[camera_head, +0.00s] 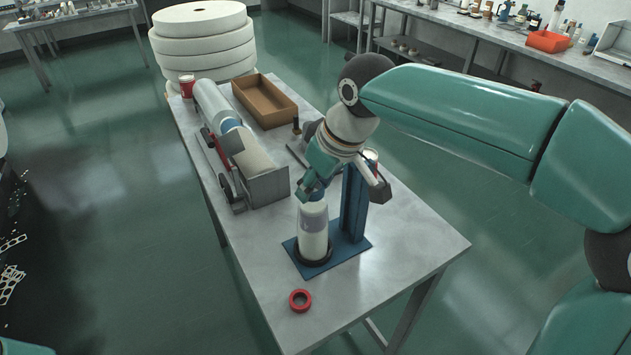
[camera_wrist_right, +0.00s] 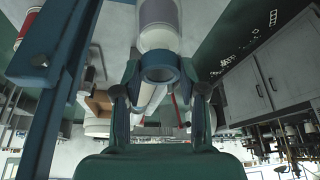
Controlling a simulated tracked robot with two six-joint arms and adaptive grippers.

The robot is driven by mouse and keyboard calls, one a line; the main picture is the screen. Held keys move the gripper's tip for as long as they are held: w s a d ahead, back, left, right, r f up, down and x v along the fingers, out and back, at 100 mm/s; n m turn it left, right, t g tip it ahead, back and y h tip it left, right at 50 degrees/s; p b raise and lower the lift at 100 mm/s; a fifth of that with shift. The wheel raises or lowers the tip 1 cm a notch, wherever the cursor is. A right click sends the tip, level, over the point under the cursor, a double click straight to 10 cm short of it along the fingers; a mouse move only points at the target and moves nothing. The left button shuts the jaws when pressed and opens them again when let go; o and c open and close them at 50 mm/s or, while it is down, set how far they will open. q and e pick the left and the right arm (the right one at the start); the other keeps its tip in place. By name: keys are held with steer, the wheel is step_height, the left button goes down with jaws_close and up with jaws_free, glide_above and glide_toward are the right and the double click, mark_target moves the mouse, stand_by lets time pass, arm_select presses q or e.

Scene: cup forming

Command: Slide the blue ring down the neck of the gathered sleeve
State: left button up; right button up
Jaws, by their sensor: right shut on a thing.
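A white sleeve (camera_head: 314,243) with a pale grey band stands upright in a dark round holder on a blue base plate (camera_head: 355,245). My right gripper (camera_head: 311,187) is above its top end, shut on the blue ring. In the right wrist view the blue ring (camera_wrist_right: 160,67) sits between the fingers of the right gripper (camera_wrist_right: 160,92), right at the narrow end of the sleeve (camera_wrist_right: 158,38). How far the neck passes through the ring is hard to tell. My left gripper is not in view.
A blue post (camera_head: 354,205) stands close beside the sleeve. A red ring (camera_head: 300,300) lies near the table's front edge. A machine with a white roll (camera_head: 210,105) and a brown open box (camera_head: 265,100) stand farther back. The table's right front (camera_head: 420,240) is clear.

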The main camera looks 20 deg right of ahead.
steer(key=shift+f+b, duration=0.85)
steer(key=shift+f, duration=0.25)
steer(key=o, duration=0.8)
steer(key=shift+o, duration=0.2)
steer(key=shift+r, duration=0.1)
steer(key=v, duration=1.1)
steer(key=shift+s+r, duration=0.25)
steer(key=shift+r, duration=0.05)
steer(key=shift+d, duration=0.1)
